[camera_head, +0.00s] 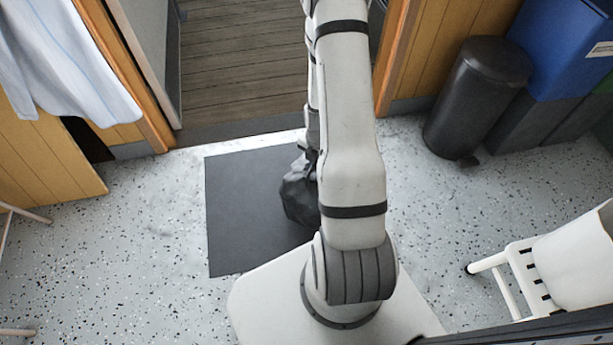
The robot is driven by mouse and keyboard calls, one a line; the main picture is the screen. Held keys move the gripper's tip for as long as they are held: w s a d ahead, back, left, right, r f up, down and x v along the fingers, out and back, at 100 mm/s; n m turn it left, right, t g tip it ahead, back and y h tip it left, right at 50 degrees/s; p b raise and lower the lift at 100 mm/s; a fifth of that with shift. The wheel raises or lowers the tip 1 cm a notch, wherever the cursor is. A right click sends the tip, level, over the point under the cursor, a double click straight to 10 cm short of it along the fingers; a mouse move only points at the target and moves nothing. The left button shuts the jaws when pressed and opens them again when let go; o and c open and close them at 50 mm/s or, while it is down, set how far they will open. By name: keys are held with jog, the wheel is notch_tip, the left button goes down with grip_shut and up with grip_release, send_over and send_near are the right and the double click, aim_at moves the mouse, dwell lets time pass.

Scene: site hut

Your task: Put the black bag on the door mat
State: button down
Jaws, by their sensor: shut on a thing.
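The black bag (299,193) shows just left of my arm, over the right part of the dark door mat (239,210). My arm hides the bag's right side. My gripper (311,157) is mostly hidden behind my arm at the bag's top, and it is shut on the bag. I cannot tell whether the bag rests on the mat or hangs a little above it. The mat lies flat on the speckled floor in front of the doorway, and my base and arm cover its right and near parts.
An open doorway (240,60) with wooden decking lies beyond the mat. A black pedal bin (477,98) and a blue bin (565,40) stand at the far right. A white chair (570,262) is at the right. The floor left of the mat is clear.

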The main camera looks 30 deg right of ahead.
notch_tip(320, 180, down, 4)
jog(key=shift+r+b, duration=0.1)
jog(key=shift+b, duration=0.7)
jog(key=c, duration=1.5)
grip_release()
